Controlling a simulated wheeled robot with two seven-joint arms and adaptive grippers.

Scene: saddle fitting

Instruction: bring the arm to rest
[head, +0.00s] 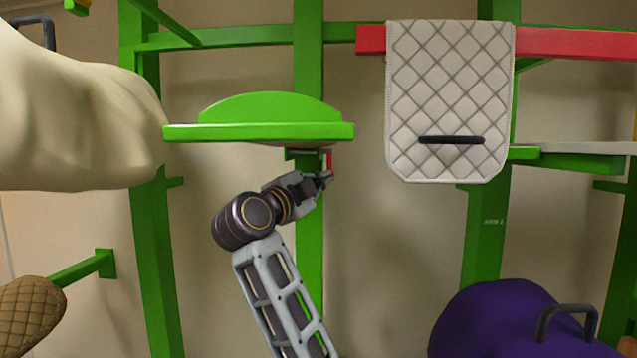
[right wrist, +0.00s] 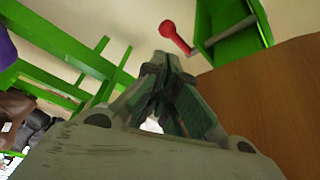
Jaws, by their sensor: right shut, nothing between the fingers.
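My right arm (head: 275,280) reaches up from the bottom of the head view. Its gripper (head: 322,180) is just below the green shelf-like rest (head: 260,132), close to a small red lever (head: 329,160). In the right wrist view the gripper (right wrist: 172,62) has its fingers together with nothing between them. The red lever with a round knob (right wrist: 168,28) stands beyond the fingertips there, apart from them in the picture. My left gripper is in neither view.
Green posts and rails (head: 308,50) form a rack. A quilted pale pad (head: 450,80) hangs over a red bar (head: 575,43). A purple object (head: 490,320) with a dark handle is at lower right. A large cream shape (head: 75,110) fills the upper left, with a brown quilted piece (head: 28,315) below.

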